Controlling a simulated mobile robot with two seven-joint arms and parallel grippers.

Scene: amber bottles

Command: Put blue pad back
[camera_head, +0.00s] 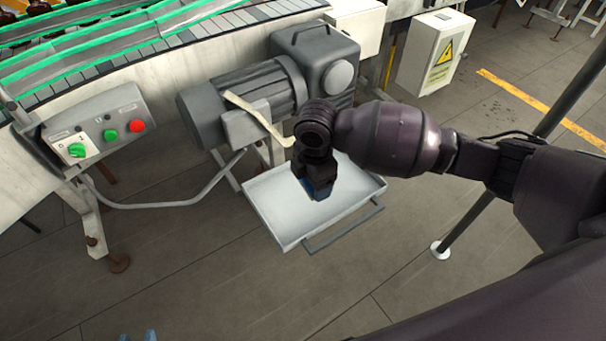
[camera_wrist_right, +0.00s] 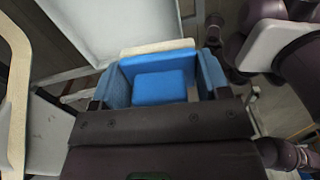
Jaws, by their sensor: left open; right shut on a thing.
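In the wrist view, a bright blue pad (camera_wrist_right: 158,87) sits between the two blue-lined fingers of my right gripper (camera_wrist_right: 163,78), which is shut on it. A cream strip (camera_wrist_right: 158,47) shows along the pad's far edge; I cannot tell whether it is part of it. In the head view, my right gripper (camera_head: 318,192) points down over the pale metal tray (camera_head: 272,215), and the pad is mostly hidden there. The tray also shows in the wrist view (camera_wrist_right: 105,28). Two blue fingertips of my left gripper (camera_head: 138,337) show apart at the bottom edge, open and empty.
A grey motor (camera_head: 250,90) stands behind the tray, with a curved cream strip (camera_head: 258,117) close to my right wrist. A button box (camera_head: 97,130) is at the left, below the conveyor (camera_head: 150,40). Open floor (camera_head: 190,270) lies in front.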

